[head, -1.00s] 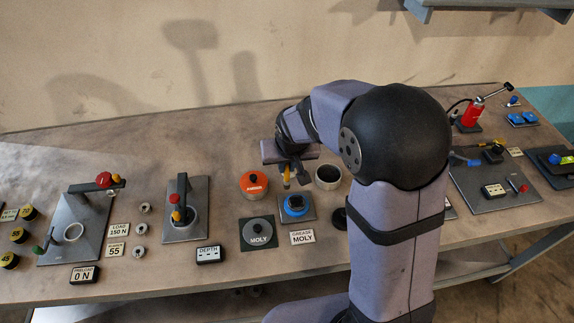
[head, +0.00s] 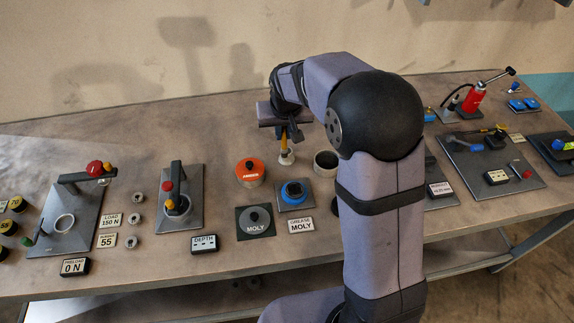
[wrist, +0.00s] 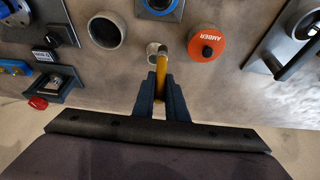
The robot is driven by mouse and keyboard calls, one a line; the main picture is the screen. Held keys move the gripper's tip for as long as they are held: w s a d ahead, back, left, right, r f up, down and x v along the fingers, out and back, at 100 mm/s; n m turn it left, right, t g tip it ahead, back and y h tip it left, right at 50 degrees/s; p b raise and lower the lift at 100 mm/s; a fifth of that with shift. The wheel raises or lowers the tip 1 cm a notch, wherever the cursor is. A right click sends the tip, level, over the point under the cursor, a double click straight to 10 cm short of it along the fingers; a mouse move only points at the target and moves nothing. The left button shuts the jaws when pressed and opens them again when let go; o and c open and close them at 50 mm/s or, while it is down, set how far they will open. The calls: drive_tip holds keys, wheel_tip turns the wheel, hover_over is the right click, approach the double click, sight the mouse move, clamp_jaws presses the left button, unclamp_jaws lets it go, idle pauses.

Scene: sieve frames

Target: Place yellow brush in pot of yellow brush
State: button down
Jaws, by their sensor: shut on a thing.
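My gripper (head: 288,132) is shut on the yellow brush (head: 285,144), which hangs roughly upright below the fingers. In the wrist view the brush (wrist: 161,68) runs out from between the dark fingers of the gripper (wrist: 161,100). A small pale pot (head: 287,158) stands right below the brush in the head view. In the wrist view this pot (wrist: 153,48) sits at the brush's far end and is partly covered by it. I cannot tell whether the brush tip is inside the pot or just above its rim.
The orange-lidded AMBER tin (head: 250,172) stands close to the left of the pot. An open pale cup (head: 326,163) stands to its right, and a blue-ringed container (head: 294,193) in front. The bench behind the tin is clear.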

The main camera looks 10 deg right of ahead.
drive_tip(key=w+d+b, duration=0.2)
drive_tip(key=w+b, duration=0.3)
drive_tip(key=w, duration=0.2)
drive_tip(key=shift+w+f+m, duration=0.15)
drive_tip(key=shift+w+m, duration=0.1)
drive_tip(key=shift+m, duration=0.05)
wheel_tip(320, 180, down, 10)
drive_tip(key=p, duration=0.3)
idle(0.4)
drive_tip(key=shift+f, duration=0.15)
drive_tip(key=c, duration=1.8)
unclamp_jaws()
drive_tip(key=shift+o, duration=0.2)
